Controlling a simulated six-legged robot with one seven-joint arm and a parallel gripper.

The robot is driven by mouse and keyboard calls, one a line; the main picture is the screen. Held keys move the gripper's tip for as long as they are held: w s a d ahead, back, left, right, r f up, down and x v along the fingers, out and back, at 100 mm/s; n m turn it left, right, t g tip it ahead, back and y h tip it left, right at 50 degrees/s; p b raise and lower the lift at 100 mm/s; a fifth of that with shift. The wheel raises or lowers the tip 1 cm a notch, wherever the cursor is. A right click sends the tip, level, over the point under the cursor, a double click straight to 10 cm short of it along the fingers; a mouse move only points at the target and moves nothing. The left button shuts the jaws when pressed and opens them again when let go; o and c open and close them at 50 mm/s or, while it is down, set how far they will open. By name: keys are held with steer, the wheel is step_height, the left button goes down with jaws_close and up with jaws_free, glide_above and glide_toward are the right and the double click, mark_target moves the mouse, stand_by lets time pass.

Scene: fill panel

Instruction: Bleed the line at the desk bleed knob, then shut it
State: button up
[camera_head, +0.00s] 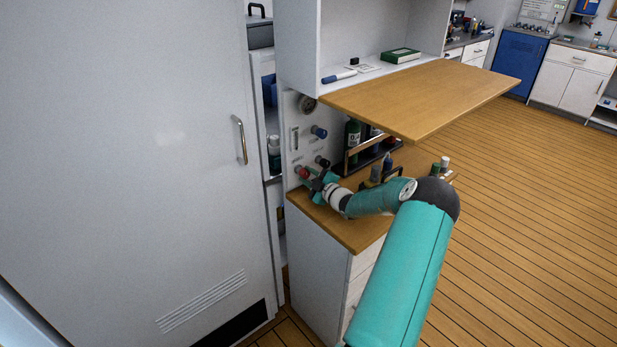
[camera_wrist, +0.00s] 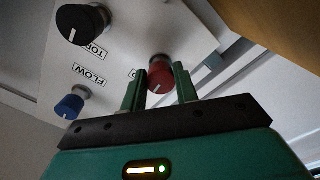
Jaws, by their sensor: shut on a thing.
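The pale fill panel (camera_head: 296,147) stands upright beside the wooden desk top, under the shelf. In the wrist view, a red knob (camera_wrist: 161,72) sits between the two teal fingers of my gripper (camera_wrist: 158,82), which is shut on it. Its white pointer mark faces the lower part of the picture, and its label is mostly hidden by a finger. A black knob (camera_wrist: 80,24) and a blue knob (camera_wrist: 70,106) are on the left, with a "FLOW" label between them. In the head view, my gripper (camera_head: 319,184) is at the panel's lower part, beside the red knob (camera_head: 302,172).
A wooden board (camera_head: 420,95) juts out above the desk (camera_head: 345,228). A rack with a green bottle (camera_head: 352,133) and small bottles (camera_head: 440,166) stand close to my arm. A tall white door (camera_head: 130,170) is on the left. The floor on the right is clear.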

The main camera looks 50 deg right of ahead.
stand_by(0.3)
steer(key=o, duration=1)
steer(key=shift+s, duration=0.1)
steer(key=v, duration=1.3)
steer(key=shift+s+a, duration=0.1)
steer(key=shift+s, duration=0.25)
